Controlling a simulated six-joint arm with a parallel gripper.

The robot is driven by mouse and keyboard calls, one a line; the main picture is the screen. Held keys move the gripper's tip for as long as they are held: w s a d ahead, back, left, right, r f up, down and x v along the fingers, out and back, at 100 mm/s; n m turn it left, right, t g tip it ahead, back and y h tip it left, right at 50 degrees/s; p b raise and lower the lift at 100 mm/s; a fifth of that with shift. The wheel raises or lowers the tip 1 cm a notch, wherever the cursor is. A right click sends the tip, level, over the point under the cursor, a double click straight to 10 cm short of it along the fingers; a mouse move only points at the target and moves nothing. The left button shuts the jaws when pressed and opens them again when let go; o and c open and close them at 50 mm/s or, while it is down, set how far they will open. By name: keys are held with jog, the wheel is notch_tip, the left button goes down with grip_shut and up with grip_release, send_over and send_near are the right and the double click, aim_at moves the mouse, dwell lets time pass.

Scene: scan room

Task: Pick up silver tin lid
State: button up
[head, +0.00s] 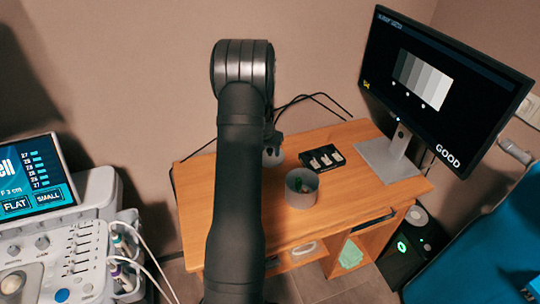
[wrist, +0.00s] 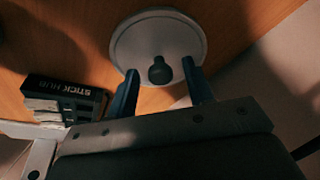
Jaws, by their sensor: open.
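The silver tin lid, a pale round disc (wrist: 190,35) with a dark knob (wrist: 159,70), lies on the wooden desk in the wrist view. My gripper (wrist: 160,67) is open, with one blue-grey finger on each side of the knob. A gap shows between the knob and each finger; I cannot tell how high the fingertips are above the lid. In the head view, a grey piece that looks like the lid (head: 272,158) shows beside my arm, partly hidden by it. My gripper is mostly hidden there too.
A black stick hub (head: 322,157) lies right of the lid. A monitor (head: 440,85) on a grey stand is at the right. Cables lie behind.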

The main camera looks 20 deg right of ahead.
jog(key=shift+d+f, duration=0.1)
jog(key=shift+f, duration=0.1)
jog(key=c, duration=1)
jog(key=shift+r, duration=0.1)
